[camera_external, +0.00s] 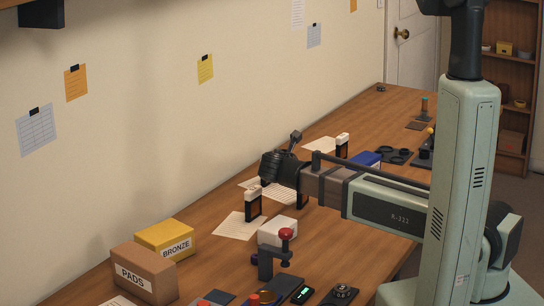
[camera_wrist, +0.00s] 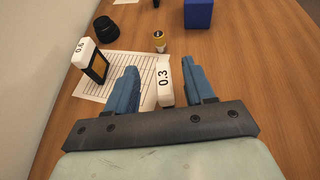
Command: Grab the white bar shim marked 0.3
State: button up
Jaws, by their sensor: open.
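The white bar shim marked 0.3 (camera_wrist: 164,84) stands between the two blue fingers of my gripper (camera_wrist: 161,74) in the wrist view. The fingers are open, with a gap on each side of the bar, wider on the left. The bar's lower part is hidden behind the gripper's dark crossbar. A second white bar (camera_wrist: 82,52), with a mark that looks like 0.6, tops a black holder left of my gripper. In the external view my arm's dark end is over the table, and the fingers cannot be made out.
A lined paper (camera_wrist: 118,88) lies under the left finger. In the external view, a bronze box (camera_external: 165,240), a pads box (camera_external: 145,272) and a red-knobbed tool (camera_external: 286,235) stand nearer the camera.

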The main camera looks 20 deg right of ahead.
aim_at(302, 200)
jog(key=shift+f, duration=0.65)
notch_tip(302, 200, down, 2)
jog(key=shift+x, duration=1.2)
jog(key=shift+w+d+f, duration=0.15)
jog(key=shift+w+d, duration=0.05)
jog(key=shift+w, duration=0.05)
grip_shut()
